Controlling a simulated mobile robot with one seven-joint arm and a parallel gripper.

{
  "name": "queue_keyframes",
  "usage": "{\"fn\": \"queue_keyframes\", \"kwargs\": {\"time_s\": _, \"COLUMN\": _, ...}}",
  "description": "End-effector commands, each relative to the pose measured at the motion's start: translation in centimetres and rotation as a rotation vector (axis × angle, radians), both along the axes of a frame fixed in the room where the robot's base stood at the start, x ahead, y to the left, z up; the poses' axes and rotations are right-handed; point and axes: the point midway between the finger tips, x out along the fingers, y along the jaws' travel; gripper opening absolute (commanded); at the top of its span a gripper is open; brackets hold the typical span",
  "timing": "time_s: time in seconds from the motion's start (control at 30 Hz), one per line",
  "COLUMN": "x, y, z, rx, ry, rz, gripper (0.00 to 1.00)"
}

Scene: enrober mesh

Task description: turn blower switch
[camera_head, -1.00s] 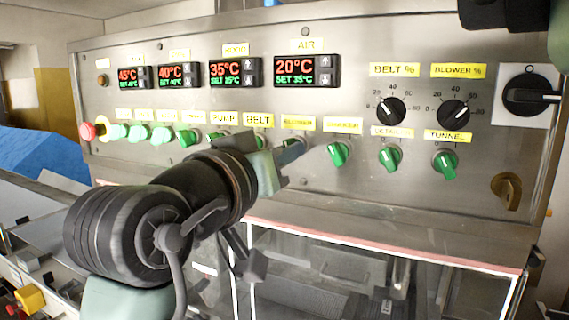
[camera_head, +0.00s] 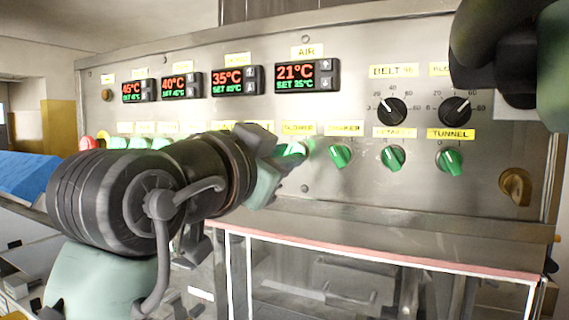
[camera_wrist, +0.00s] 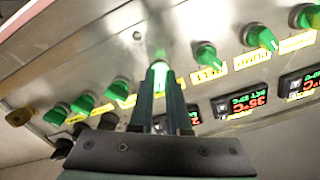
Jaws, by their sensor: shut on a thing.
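The blower switch (camera_head: 292,148) is a green knob in the lower row of the steel control panel, under a yellow label that seems to read BLOWER. It glows bright green. My gripper (camera_head: 278,160) reaches it from the left in the head view and partly covers it. In the wrist view, the two fingers of my gripper (camera_wrist: 161,82) are shut on the lit knob (camera_wrist: 159,68), one on each side. The exact angle of the knob is hard to tell between the fingers.
Green knobs flank it, including the right neighbour (camera_head: 340,155) and the TUNNEL knob (camera_head: 449,161). Black dials (camera_head: 390,111) and temperature displays such as AIR (camera_head: 307,75) sit above. A clear-walled, pink-edged cover (camera_head: 380,255) lies below. A red button (camera_head: 87,143) is at far left.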

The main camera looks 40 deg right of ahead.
Motion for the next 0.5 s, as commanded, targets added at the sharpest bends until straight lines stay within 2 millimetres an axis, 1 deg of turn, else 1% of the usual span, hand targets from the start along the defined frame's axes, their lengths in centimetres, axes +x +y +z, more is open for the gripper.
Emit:
{"fn": "queue_keyframes", "kwargs": {"time_s": 0.2, "x": -0.02, "y": 0.02, "z": 0.12, "rx": 0.012, "ry": -0.039, "rz": 0.000, "gripper": 0.00}}
{"fn": "queue_keyframes", "kwargs": {"time_s": 0.5, "x": -0.03, "y": 0.02, "z": 0.16, "rx": 0.014, "ry": -0.046, "rz": 0.000, "gripper": 0.00}}
